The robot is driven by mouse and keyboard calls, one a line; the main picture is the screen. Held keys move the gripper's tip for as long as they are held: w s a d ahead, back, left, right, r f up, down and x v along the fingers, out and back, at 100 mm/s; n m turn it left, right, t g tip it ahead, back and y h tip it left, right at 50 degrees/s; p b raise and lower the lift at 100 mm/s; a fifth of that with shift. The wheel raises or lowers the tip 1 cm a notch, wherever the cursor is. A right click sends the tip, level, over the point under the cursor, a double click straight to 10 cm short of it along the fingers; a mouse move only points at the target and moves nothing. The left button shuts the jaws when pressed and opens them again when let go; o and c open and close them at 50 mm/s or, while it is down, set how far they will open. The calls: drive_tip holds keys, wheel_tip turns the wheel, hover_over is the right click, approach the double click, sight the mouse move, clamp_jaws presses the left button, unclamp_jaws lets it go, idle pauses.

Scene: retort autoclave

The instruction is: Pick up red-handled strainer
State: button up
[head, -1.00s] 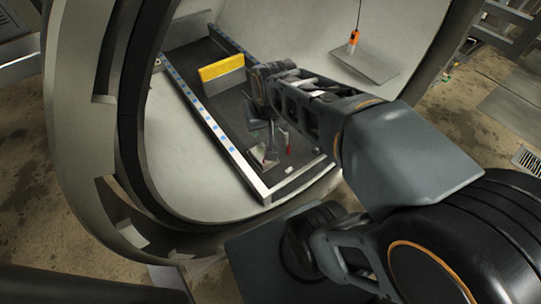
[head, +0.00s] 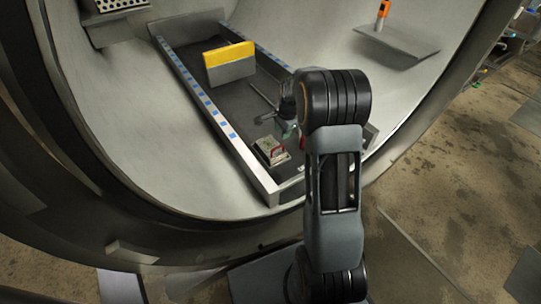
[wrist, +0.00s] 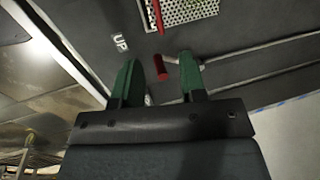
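The red-handled strainer (wrist: 192,12) appears in the wrist view as a pale perforated plate at the top edge, partly cut off, with a red bar beside it. A short red cylinder (wrist: 161,68) shows between and just beyond my fingertips; I cannot tell whether it is part of the same handle. In the head view, a small pale strainer with a red part (head: 268,151) lies near the tray's front end. My gripper (wrist: 158,62) is open, its two green fingers apart with nothing clamped. In the head view my gripper (head: 288,130) is just above and right of the strainer, partly hidden by my arm.
A dark tray (head: 190,85) with raised pale rails lies inside the round vessel. A yellow-topped block (head: 229,62) stands farther back. A grey shelf (head: 398,44) with an orange item (head: 383,9) is at right, and a perforated plate (head: 118,5) at upper left.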

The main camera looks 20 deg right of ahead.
sight(279, 147)
drive_tip(key=f, duration=0.2)
drive_tip(key=w+f+b, duration=0.1)
drive_tip(key=f, duration=0.1)
drive_tip(key=f+b, duration=0.1)
drive_tip(key=f, duration=0.2)
drive_tip(key=shift+w+a, duration=0.1)
drive_tip(key=shift+w, duration=0.05)
drive_tip(key=shift+w+f+b, duration=0.25)
drive_tip(key=shift+f+b, duration=0.55)
drive_tip(key=shift+f, duration=0.5)
drive_tip(key=shift+w+f+b, duration=0.25)
drive_tip(key=shift+f+b, duration=0.55)
drive_tip(key=shift+f, duration=0.45)
clamp_jaws()
drive_tip(key=shift+r, duration=0.1)
